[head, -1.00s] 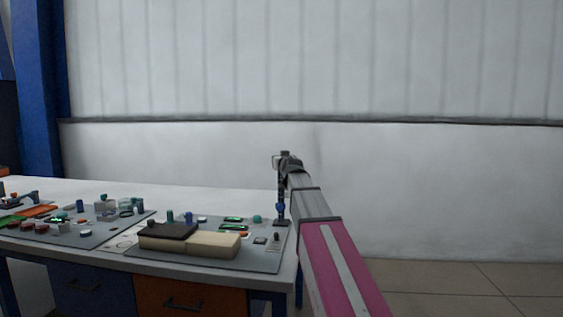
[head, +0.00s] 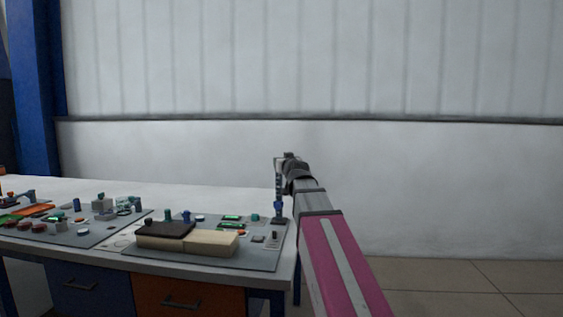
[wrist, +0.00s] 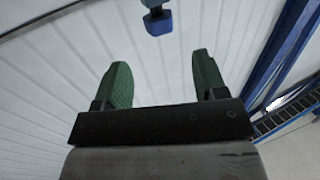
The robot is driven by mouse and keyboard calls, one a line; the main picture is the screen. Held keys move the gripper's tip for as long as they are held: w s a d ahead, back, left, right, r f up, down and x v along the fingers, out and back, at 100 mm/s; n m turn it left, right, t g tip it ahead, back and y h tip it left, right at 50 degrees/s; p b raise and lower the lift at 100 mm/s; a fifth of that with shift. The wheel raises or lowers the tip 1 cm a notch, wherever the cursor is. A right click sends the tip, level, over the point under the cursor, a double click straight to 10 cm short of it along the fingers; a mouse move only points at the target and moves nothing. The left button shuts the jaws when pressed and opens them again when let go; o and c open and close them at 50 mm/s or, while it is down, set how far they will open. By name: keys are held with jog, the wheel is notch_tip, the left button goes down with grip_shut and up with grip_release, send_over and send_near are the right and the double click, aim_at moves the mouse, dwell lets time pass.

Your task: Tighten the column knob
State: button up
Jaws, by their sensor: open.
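A thin dark upright column (head: 278,184) stands at the right end of the bench, with a blue knob (head: 278,206) low on it. In the wrist view a blue knob (wrist: 158,22) shows at the top, ahead of the fingertips and between their lines, apart from both. My gripper (wrist: 161,72) is open and empty, its two green fingers spread. In the head view my arm ends beside the column's top, and the fingers cannot be made out there.
The bench (head: 190,185) carries grey panels with several small knobs and buttons. A dark and cream block (head: 210,243) lies on the nearer panel. A pale wall (head: 430,180) stands behind. The floor (head: 450,275) right of the bench is clear.

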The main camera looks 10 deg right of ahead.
jog(key=shift+s, duration=0.8)
jog(key=shift+d, duration=0.1)
jog(key=w+d+f+n+g+y, duration=0.4)
jog(key=w+g+y, duration=0.1)
jog(key=w+y, duration=0.1)
jog(key=d+r+n+g+y, duration=0.35)
jog(key=n+y, duration=0.25)
jog(key=y, duration=0.2)
jog(key=shift+t, duration=0.25)
jog(key=x, duration=1)
jog(key=shift+s+a, duration=0.1)
jog(key=shift+s, duration=0.15)
jog(key=c, duration=0.9)
